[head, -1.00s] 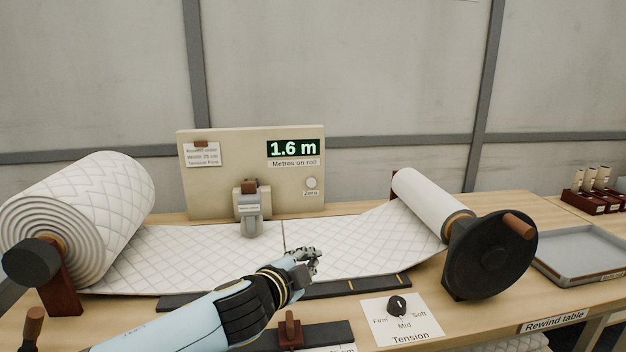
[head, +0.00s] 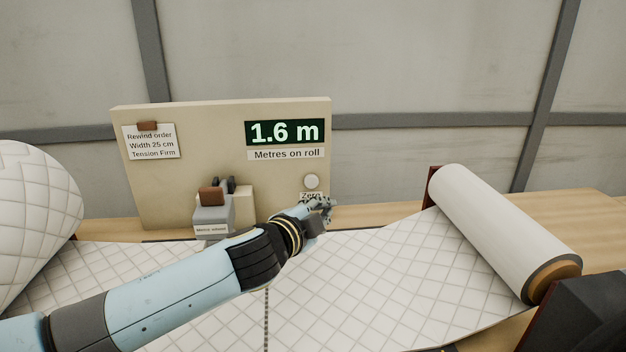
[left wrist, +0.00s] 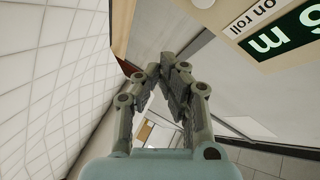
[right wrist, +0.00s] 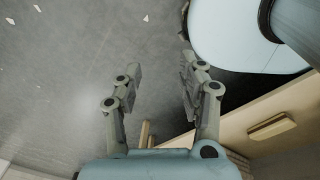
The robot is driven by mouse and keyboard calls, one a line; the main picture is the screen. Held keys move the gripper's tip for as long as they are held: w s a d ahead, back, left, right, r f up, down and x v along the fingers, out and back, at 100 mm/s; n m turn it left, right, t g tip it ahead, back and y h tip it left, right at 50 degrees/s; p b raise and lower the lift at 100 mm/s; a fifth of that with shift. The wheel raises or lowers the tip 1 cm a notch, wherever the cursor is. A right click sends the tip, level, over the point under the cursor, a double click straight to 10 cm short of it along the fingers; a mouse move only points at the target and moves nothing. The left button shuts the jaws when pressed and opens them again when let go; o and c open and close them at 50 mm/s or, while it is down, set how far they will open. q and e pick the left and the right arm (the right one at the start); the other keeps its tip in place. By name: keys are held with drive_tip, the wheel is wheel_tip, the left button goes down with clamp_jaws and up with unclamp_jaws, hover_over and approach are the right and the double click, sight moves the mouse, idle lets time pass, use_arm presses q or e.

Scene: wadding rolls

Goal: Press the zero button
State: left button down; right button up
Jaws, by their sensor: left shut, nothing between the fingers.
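The round white zero button (head: 311,181) sits on the beige panel (head: 185,185), below the "Metres on roll" label and above the "Zero" label (head: 311,196), which is partly hidden by my gripper. The display (head: 285,133) reads 1.6 m. My left gripper (head: 326,205) is shut and empty, just below the button in the head view; I cannot tell its gap from the panel. In the left wrist view its fingertips (left wrist: 170,62) meet, with the button (left wrist: 203,2) at the top edge. My right gripper (right wrist: 158,70) is open and empty in the right wrist view, over the floor.
White quilted wadding (head: 330,270) lies across the table under my left arm. A big wadding roll (head: 35,215) stands at left and a smaller roll (head: 495,230) at right. The metre wheel unit (head: 215,212) stands before the panel. An order card (head: 151,142) hangs on the panel.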

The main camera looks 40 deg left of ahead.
sight(316, 187)
use_arm(q)
drive_tip(key=shift+w+a, duration=0.9)
drive_tip(key=shift+a, duration=0.25)
drive_tip(key=shift+w+a, duration=0.9)
drive_tip(key=shift+a, duration=0.2)
drive_tip(key=shift+w+a, duration=0.9)
drive_tip(key=shift+a, duration=0.25)
drive_tip(key=shift+w+a, duration=0.25)
drive_tip(key=shift+a, duration=0.05)
drive_tip(key=shift+w+a+b, duration=0.3)
drive_tip(key=shift+a, duration=0.1)
drive_tip(key=shift+s+d, duration=0.1)
drive_tip(key=shift+d, duration=0.05)
drive_tip(key=shift+s+d, duration=0.5)
drive_tip(key=shift+d, duration=0.1)
drive_tip(key=shift+d, duration=0.1)
